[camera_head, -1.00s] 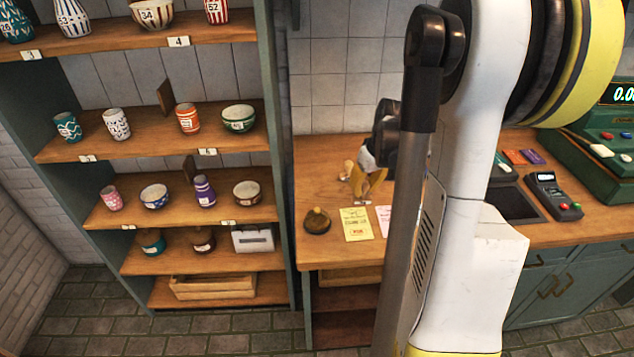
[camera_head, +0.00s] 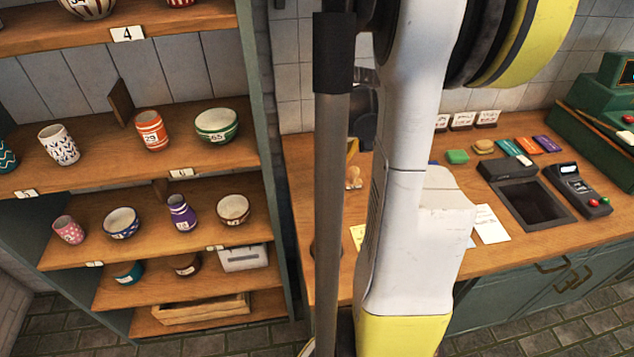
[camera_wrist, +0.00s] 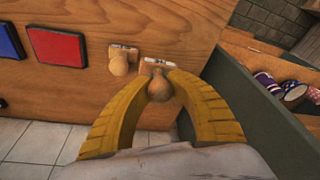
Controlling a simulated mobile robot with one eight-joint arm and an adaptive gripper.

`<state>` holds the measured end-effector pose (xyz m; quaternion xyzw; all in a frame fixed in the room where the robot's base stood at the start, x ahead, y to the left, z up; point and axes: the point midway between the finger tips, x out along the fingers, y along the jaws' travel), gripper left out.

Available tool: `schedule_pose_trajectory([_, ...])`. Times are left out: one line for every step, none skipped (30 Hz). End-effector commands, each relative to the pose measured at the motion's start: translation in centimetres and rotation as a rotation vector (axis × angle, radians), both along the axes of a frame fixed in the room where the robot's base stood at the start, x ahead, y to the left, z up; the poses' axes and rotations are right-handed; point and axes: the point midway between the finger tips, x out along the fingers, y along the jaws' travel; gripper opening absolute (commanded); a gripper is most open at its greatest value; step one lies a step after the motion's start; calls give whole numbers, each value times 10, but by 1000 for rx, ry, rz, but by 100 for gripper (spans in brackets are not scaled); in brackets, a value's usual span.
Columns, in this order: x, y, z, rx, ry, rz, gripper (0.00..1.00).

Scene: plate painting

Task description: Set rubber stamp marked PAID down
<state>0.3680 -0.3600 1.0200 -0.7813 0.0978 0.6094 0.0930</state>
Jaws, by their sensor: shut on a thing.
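In the wrist view, the yellow fingers of my gripper (camera_wrist: 160,78) are closed around the round wooden knob of a stamp (camera_wrist: 159,91). Its pale base is at the wooden counter (camera_wrist: 190,25); I cannot tell whether it touches. A second wooden-knobbed stamp (camera_wrist: 119,64) stands beside it on the left, apart from the fingers. No PAID marking is readable on either. In the head view, my arm hides most of the gripper, and a wooden stamp handle (camera_head: 353,180) shows just beside the arm.
A red pad (camera_wrist: 57,47) and a blue pad (camera_wrist: 8,42) lie left of the stamps in the wrist view. A shelf unit (camera_head: 150,157) with cups and bowls stands left of the counter. A card terminal (camera_head: 577,190) and dark tray (camera_head: 534,203) are at the right.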

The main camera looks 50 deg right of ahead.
Motion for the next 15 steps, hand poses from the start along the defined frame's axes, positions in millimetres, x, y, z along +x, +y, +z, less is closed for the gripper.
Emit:
schedule_pose_trajectory([11, 6, -11, -1, 0, 5, 0])
schedule_pose_trajectory([17, 8, -14, -1, 0, 6, 0])
schedule_pose_trajectory([23, 11, -18, -1, 0, 4, 0])
schedule_pose_trajectory([27, 13, -20, -1, 0, 4, 0])
schedule_pose_trajectory([30, 15, -22, -1, 0, 4, 0])
schedule_pose_trajectory([34, 16, -24, -1, 0, 2, 0])
schedule_pose_trajectory([36, 17, -25, -1, -1, 1, 0])
schedule_pose_trajectory([37, 18, -26, -1, -1, 1, 0])
schedule_pose_trajectory([39, 18, -27, -1, -1, 1, 0])
schedule_pose_trajectory([39, 19, -28, -1, 0, 1, 0])
schedule_pose_trajectory([39, 19, -31, -1, 0, 0, 0])
schedule_pose_trajectory([39, 19, -35, -1, 0, 0, 0])
schedule_pose_trajectory([39, 19, -40, -1, 0, 0, 0])
schedule_pose_trajectory([39, 19, -44, -1, 0, 0, 0])
schedule_pose_trajectory([39, 18, -52, -1, 0, 0, 0])
